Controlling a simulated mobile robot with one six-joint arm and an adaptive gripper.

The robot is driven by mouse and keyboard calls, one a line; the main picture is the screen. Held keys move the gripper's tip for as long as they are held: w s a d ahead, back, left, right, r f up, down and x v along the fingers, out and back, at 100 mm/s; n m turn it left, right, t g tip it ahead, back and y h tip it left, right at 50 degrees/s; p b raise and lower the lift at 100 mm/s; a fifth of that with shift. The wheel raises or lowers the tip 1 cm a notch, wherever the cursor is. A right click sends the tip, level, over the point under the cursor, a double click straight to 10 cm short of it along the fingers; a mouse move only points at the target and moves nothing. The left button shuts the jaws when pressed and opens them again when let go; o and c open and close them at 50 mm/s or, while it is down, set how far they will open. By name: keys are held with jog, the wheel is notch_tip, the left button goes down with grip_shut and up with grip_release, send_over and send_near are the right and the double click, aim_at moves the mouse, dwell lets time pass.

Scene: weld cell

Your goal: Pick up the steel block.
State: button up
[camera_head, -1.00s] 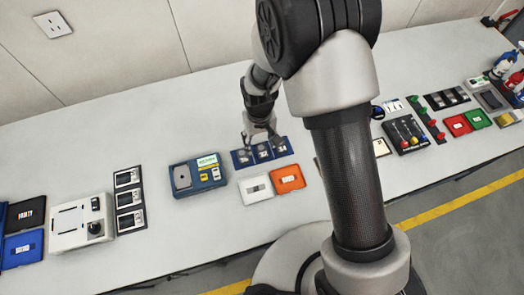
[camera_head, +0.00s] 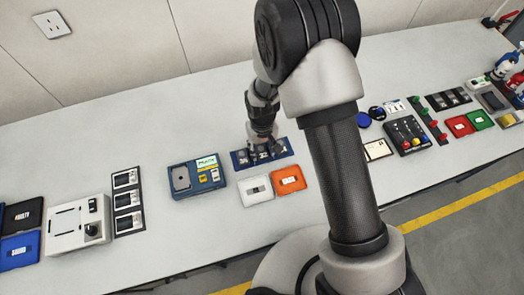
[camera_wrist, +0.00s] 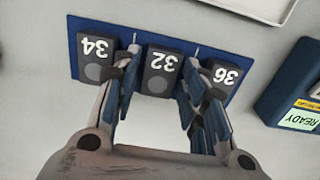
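Three grey blocks marked 34 (camera_wrist: 97,57), 32 (camera_wrist: 158,72) and 36 (camera_wrist: 225,72) stand in a row on a blue tray (camera_wrist: 150,36) in the wrist view. No label names one as the steel block. My gripper (camera_wrist: 160,68) is open, with one finger on each side of block 32, in the gaps beside its neighbours. I cannot tell whether the fingers touch it. In the head view my gripper (camera_head: 266,146) is down at the blue tray (camera_head: 291,149) and hides part of the blocks.
A blue unit (camera_head: 197,177) with a green screen stands left of the tray; its READY label shows in the wrist view (camera_wrist: 303,117). A white tray (camera_head: 256,190) and an orange tray (camera_head: 289,181) lie in front. The bench behind is clear.

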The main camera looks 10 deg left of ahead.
grip_shut()
jog(key=shift+r, duration=0.1)
dwell(0.3)
